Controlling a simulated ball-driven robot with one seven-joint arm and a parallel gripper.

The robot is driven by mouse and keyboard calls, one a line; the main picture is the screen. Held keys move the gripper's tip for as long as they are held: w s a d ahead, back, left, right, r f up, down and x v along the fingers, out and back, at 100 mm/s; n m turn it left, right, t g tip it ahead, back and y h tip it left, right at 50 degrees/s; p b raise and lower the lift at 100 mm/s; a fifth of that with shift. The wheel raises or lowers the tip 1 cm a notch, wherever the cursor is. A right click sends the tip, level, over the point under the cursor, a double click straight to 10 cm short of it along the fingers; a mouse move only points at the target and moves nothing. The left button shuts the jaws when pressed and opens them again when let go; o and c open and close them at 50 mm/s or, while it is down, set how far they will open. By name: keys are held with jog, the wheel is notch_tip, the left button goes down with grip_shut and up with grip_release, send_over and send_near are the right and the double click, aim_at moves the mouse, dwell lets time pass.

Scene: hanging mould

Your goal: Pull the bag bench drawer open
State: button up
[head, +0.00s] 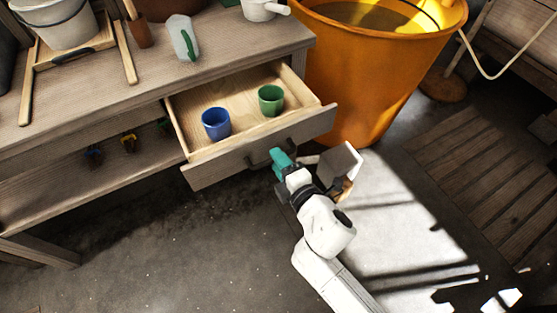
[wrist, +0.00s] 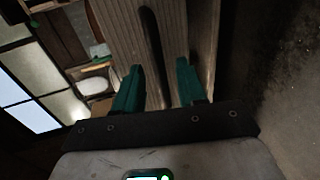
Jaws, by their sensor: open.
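The bag bench drawer (head: 222,168) stands pulled out from the wooden bench, its inside showing. A blue cup (head: 216,124) and a green cup (head: 271,100) stand upright in it. My gripper (head: 279,156), with teal fingers, is at the drawer's front face, by the dark handle (head: 254,160), which it partly hides. In the wrist view my gripper (wrist: 159,68) is open. The dark handle bar (wrist: 152,45) runs lengthwise in the gap between the fingers, against the drawer front (wrist: 120,30). No finger clearly touches the bar.
A large orange tub (head: 365,75) stands close to the drawer's right. The bench top (head: 75,95) holds a white bucket (head: 58,25), a wooden frame and a scoop (head: 183,38). A slatted wooden mat (head: 490,165) lies at right. The floor before the drawer is clear.

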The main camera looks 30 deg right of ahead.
jog(key=v, duration=1)
dwell(0.3)
jog(key=s+d+f+m+g+h, duration=0.3)
jog(key=d+f+m+g+h, duration=0.15)
jog(key=d+m, duration=0.55)
jog(key=s+f+m+g+y, duration=0.4)
jog(key=s+f+m+g, duration=0.2)
jog(key=s+m+g, duration=0.4)
notch_tip(320, 180, up, 13)
jog(key=s+a+n+p, duration=0.1)
jog(key=s+a+p, duration=0.1)
jog(key=p, duration=1)
jog(key=shift+s+f+n, duration=0.2)
jog(key=shift+s+n, duration=0.1)
jog(key=shift+s, duration=0.15)
